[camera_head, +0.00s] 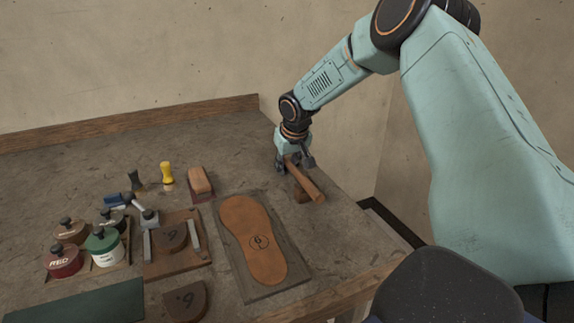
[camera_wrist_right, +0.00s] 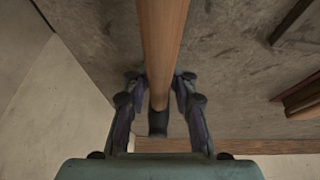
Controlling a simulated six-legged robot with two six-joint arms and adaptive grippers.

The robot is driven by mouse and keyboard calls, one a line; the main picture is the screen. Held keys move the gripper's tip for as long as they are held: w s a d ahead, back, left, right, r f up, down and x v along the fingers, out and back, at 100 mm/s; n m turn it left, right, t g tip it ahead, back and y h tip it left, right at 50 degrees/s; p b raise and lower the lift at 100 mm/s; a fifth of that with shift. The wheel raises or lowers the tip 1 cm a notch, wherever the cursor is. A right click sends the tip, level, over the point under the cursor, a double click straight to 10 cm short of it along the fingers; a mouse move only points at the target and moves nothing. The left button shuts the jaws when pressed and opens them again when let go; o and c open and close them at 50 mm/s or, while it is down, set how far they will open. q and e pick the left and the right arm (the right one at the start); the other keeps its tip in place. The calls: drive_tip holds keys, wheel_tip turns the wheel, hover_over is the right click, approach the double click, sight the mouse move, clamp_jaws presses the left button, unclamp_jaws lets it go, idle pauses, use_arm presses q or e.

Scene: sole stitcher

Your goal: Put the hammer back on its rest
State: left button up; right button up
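The hammer (camera_head: 311,185) has a brown wooden handle and lies slanted at the back right of the bench. My right gripper (camera_head: 289,162) is at the far end of the handle. In the right wrist view, the handle (camera_wrist_right: 161,45) runs between the two fingers of the gripper (camera_wrist_right: 161,84), which appear to press on its sides. A dark end piece (camera_wrist_right: 158,123) shows just past them. A small brown wooden block, seemingly the rest (camera_head: 301,196), shows beneath the handle in the head view. Whether the handle touches it is unclear. My left gripper is out of view.
A sole (camera_head: 246,225) lies on a dark board in front of the hammer. A wooden jig (camera_head: 178,262), capped jars (camera_head: 103,243), a brush (camera_head: 200,181) and a yellow-handled tool (camera_head: 167,173) stand to the left. The bench's right edge is close to the hammer.

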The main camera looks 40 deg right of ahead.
sight(292, 167)
drive_tip(key=shift+o, duration=1.3)
drive_tip(key=shift+w+f, duration=0.1)
drive_tip(key=shift+w, duration=0.05)
drive_tip(key=shift+r, duration=0.55)
drive_tip(key=p+v, duration=0.2)
drive_tip(key=v, duration=0.9)
drive_tip(key=shift+r, duration=0.1)
drive_tip(key=shift+s+r, duration=0.1)
drive_tip(key=shift+s, duration=0.2)
drive_tip(key=shift+w, duration=0.15)
